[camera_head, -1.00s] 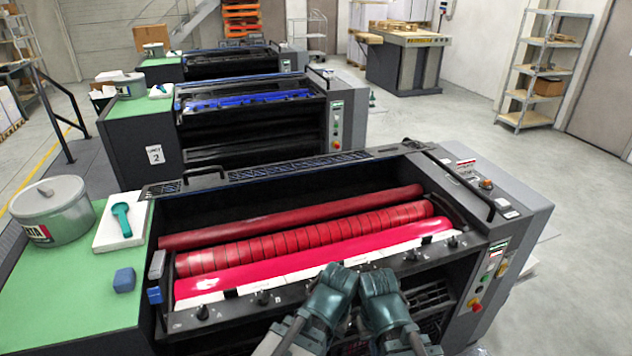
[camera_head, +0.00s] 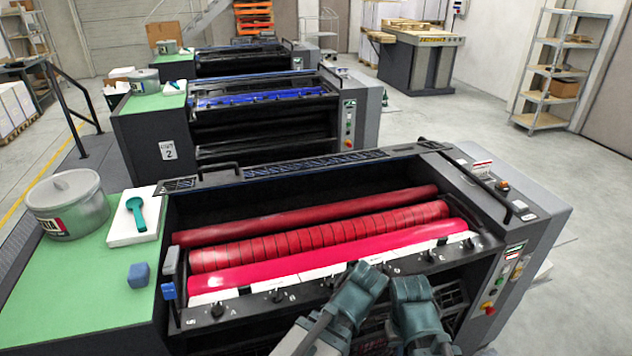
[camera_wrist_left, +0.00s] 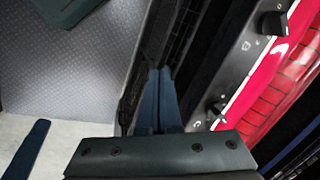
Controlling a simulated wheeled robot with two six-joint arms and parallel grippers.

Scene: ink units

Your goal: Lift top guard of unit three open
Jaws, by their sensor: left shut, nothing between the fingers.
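The nearest ink unit (camera_head: 540,215) has red rollers (camera_head: 320,232) exposed under an open top. No unit number shows on it. A dark slotted strip (camera_head: 300,168) with a black handle (camera_head: 213,170) at its left end runs along the back edge. I cannot tell whether this is the top guard. My left gripper (camera_head: 366,272) is shut and empty, at the unit's front edge by the row of knobs. Its fingers (camera_wrist_left: 158,85) also show in the left wrist view, beside the knob panel (camera_wrist_left: 240,75). My right gripper (camera_head: 408,283) is close beside it, its jaws unclear.
Unit 2 (camera_head: 168,151), with blue ink, stands behind, and another unit (camera_head: 240,62) farther back.

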